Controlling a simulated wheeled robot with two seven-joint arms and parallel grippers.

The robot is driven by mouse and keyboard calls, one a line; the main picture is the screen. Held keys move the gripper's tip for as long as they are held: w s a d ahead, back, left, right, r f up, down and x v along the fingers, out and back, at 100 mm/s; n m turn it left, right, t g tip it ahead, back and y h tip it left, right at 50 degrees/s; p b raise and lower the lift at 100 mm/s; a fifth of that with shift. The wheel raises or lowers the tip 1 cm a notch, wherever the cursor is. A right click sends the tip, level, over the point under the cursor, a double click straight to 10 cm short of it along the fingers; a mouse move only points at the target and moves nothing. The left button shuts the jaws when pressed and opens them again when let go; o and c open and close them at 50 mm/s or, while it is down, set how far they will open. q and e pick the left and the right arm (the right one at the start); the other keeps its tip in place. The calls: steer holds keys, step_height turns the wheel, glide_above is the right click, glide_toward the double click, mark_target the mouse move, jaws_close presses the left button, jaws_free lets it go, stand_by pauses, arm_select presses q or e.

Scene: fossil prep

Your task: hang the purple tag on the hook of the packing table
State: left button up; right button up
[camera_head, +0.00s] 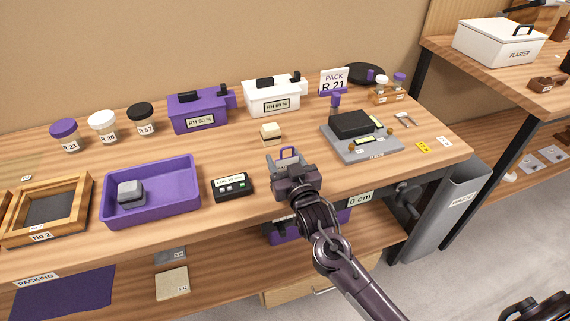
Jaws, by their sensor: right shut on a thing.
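My right gripper (289,166) reaches in from the lower right over the front part of the table (225,208). I cannot make out the hook clearly. A dark fitting (405,196) sits below the table's front edge at the right, but I cannot tell what it is. My left gripper is out of view.
A black box with buttons (233,186) and a purple tray (152,212) lie left of the gripper. A grey device (362,150) stands to the right. Purple (196,110) and white (272,97) boxes stand behind. A PACKING label (37,280) is at lower left.

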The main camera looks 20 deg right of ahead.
step_height(320, 180, up, 19)
steer(key=shift+p, duration=0.3)
